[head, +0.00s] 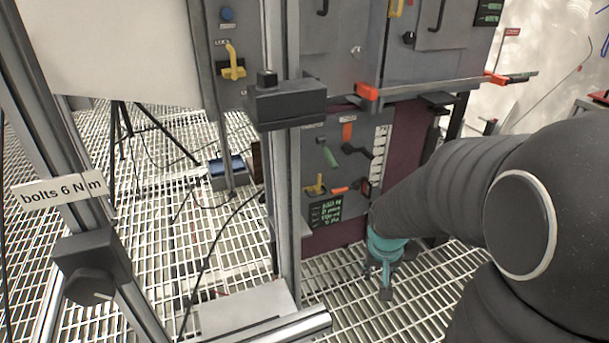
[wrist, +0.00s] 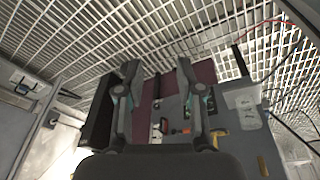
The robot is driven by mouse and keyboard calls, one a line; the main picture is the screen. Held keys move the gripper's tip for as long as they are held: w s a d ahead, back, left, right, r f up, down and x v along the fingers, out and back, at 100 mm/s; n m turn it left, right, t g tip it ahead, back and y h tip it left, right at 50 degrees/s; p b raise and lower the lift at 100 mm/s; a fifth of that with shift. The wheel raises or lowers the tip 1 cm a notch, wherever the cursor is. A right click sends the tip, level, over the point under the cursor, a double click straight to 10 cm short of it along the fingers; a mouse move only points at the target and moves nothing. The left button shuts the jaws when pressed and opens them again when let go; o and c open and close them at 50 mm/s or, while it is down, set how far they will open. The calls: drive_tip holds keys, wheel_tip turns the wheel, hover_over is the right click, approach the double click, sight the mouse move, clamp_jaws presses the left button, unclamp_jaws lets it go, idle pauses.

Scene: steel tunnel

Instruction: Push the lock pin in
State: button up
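My gripper (head: 385,278) hangs over the grating, in front of the lower right part of the grey lever panel (head: 309,172) in the head view. In the wrist view my gripper (wrist: 158,72) has its two fingers spread with nothing between them. The panel has a green-handled lever (head: 328,157), a yellow handle (head: 316,187), a small red-orange handle (head: 340,190) and an orange lever (head: 347,132). Which of these parts, if any, is the lock pin I cannot tell. The panel shows beyond the fingers in the wrist view, with a red part (wrist: 181,131) and a yellow part (wrist: 221,138).
An aluminium post (head: 283,215) with a black block (head: 286,103) stands left of the panel. A left frame carries a "bolts 6 N m" label (head: 60,190). Grey cabinets (head: 430,55) with handles are above. A tripod (head: 120,150) stands behind. Open grating (head: 225,240) lies between the frames.

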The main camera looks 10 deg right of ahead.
drive_tip(key=w+d+f+m+t+b, duration=0.3)
drive_tip(key=w+f, duration=0.8)
drive_tip(key=f, duration=0.1)
drive_tip(key=m+t+y, duration=0.5)
drive_tip(key=m+t, duration=0.4)
drive_tip(key=t, duration=0.1)
approach(320, 194)
drive_tip(key=b+x, duration=0.1)
drive_tip(key=x, duration=0.9)
drive_tip(key=shift+w+f, duration=0.2)
clamp_jaws()
